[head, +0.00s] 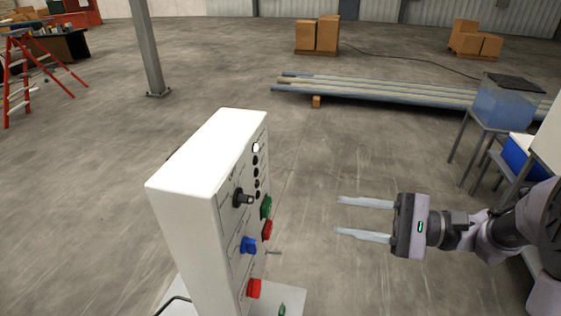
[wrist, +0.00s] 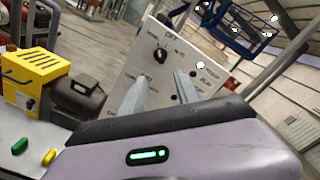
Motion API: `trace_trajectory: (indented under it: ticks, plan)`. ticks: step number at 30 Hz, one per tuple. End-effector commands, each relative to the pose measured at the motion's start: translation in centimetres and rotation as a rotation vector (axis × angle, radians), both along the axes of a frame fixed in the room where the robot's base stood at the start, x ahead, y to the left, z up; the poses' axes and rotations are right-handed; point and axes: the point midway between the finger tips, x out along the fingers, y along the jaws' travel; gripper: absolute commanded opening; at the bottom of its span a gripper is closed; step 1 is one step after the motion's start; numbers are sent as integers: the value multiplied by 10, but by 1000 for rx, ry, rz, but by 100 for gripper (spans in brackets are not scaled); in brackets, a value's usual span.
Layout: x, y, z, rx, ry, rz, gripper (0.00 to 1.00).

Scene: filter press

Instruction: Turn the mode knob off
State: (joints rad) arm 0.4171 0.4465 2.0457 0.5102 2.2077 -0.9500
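The white control box (head: 181,196) stands left of centre in the head view, its panel facing right. A black knob (head: 243,198) sticks out of the upper panel; it is probably the mode knob. A black knob also shows on the white panel in the wrist view (wrist: 160,54), beyond my fingers. Its pointer and labels are too small to read. My gripper (head: 337,215) is open and empty, right of the panel, fingers pointing at it with a clear gap. In the wrist view both fingers (wrist: 160,86) are apart.
Below the black knob are a blue knob (head: 248,245) and a red button (head: 253,288). Green (head: 266,207) and red (head: 267,230) buttons sit along the far side. Pipes (head: 380,90) lie behind. The wrist view shows a yellow machine (wrist: 37,66) at left. Floor between gripper and panel is clear.

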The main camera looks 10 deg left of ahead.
Motion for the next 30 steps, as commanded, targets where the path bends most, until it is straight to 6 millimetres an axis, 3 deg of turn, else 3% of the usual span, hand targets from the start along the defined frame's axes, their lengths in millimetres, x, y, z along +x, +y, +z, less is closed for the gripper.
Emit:
trace_trajectory:
  ticks: [5, 12, 18, 23, 30]
  plan:
    - [3, 31, -2, 11, 1, 0, 38]
    - [8, 105, -1, 10, 3, 4, 38]
    - [12, 153, -2, 8, 3, 2, 38]
    - [14, 169, -2, 9, 2, 0, 38]
    - [14, 172, -2, 8, 3, -2, 38]
